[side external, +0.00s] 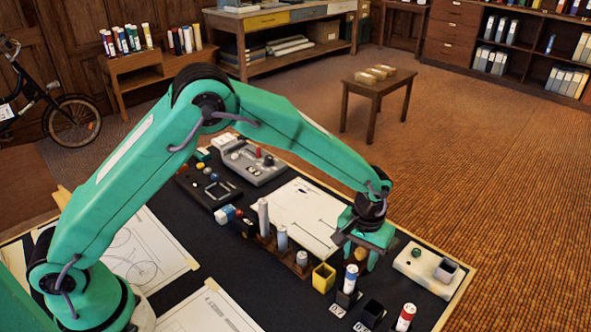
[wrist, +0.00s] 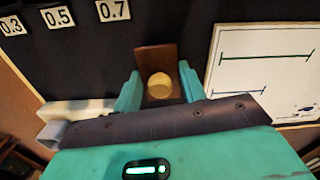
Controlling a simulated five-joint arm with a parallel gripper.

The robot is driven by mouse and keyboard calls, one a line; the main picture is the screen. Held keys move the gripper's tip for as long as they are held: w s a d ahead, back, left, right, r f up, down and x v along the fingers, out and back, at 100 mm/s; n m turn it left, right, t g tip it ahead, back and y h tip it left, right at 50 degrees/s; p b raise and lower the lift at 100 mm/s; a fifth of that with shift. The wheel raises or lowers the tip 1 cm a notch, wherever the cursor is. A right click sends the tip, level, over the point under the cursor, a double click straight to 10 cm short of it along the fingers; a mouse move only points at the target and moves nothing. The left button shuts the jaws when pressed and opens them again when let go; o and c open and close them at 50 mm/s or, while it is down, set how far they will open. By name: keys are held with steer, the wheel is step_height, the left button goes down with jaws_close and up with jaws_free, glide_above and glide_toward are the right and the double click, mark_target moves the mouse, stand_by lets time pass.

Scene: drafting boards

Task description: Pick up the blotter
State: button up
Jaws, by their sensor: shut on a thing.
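The blotter, a brown wooden piece (wrist: 157,57) with a round pale knob (wrist: 159,86), sits between my fingers in the wrist view. My gripper (wrist: 159,88) is shut on it, one green finger on each side of the knob. In the side view my gripper (side external: 357,250) points down over the right part of the dark board. Only the pale knob (side external: 360,254) shows clearly there; the fingers hide most of the blotter. I cannot tell whether its underside touches the board.
Close by stand a yellow cup (side external: 323,277), a blue-capped pen (side external: 350,279) and a red-capped pen (side external: 405,318) by number labels. A white block with a grey cup (side external: 427,268) is to the right. A white drawing sheet (side external: 300,212) lies behind.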

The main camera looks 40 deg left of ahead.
mark_target(361, 251)
steer(key=shift+r, duration=5)
steer(key=o, duration=0.3)
steer(key=shift+c, duration=1.1)
steer(key=shift+w+a+f, duration=0.1)
steer(key=shift+w+a, duration=0.15)
steer(key=shift+a, duration=0.15)
steer(key=w+a+f, duration=0.1)
steer(key=w+a, duration=0.2)
steer(key=a, duration=0.5)
steer(key=w+a+f, duration=0.1)
steer(key=w+a, duration=0.2)
steer(key=a, duration=0.6)
steer(key=w+a+f, duration=0.1)
steer(key=w+a, duration=0.2)
steer(key=a, duration=0.6)
steer(key=shift+w+a+f, duration=0.15)
steer(key=shift+w+f, duration=0.05)
steer(key=shift+w, duration=0.05)
